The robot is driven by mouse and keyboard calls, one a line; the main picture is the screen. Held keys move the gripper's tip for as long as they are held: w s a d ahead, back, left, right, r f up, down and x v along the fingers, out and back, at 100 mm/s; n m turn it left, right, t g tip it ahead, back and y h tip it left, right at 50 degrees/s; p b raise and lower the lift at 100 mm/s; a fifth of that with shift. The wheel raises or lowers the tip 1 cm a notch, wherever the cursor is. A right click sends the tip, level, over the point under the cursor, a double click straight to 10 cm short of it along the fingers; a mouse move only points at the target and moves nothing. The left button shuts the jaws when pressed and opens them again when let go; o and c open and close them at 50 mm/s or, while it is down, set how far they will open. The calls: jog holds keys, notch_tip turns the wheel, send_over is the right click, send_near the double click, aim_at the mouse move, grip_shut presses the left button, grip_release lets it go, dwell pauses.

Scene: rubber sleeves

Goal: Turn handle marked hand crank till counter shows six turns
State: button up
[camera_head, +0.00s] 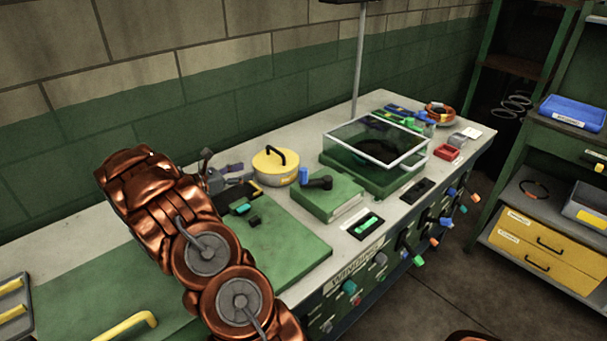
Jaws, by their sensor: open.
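No handle can be read as marked hand crank, and no turn counter can be made out. A green box (327,198) on the bench carries a dark lever-like part (319,183) and a blue upright knob (303,175). A small grey device (212,180) with a dark upright part stands partly hidden behind my copper arm. My arm rises from the bottom over the bench's left part and bends at the upper left. My gripper cannot be made out; the arm seems to hide it.
A yellow lidded pot (272,168) and a clear-topped green case (372,155) stand on the bench (290,290). Coloured knobs stick out from its front, near a label reading like WINDING (352,262). Shelves with yellow drawers (540,240) stand right, across open floor.

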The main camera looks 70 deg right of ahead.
jog(key=h+b, duration=0.2)
send_near(304, 169)
jog(key=d, duration=0.2)
jog(key=shift+g, duration=0.3)
jog(key=shift+s+f+p+x, duration=0.15)
jog(key=shift+p+x, duration=0.35)
jog(key=shift+x, duration=1.5)
jog(key=shift+s+f+p+x, duration=0.15)
jog(key=shift+p+x, duration=0.35)
jog(key=shift+x, duration=1.55)
jog(key=shift+a, duration=0.15)
grip_shut()
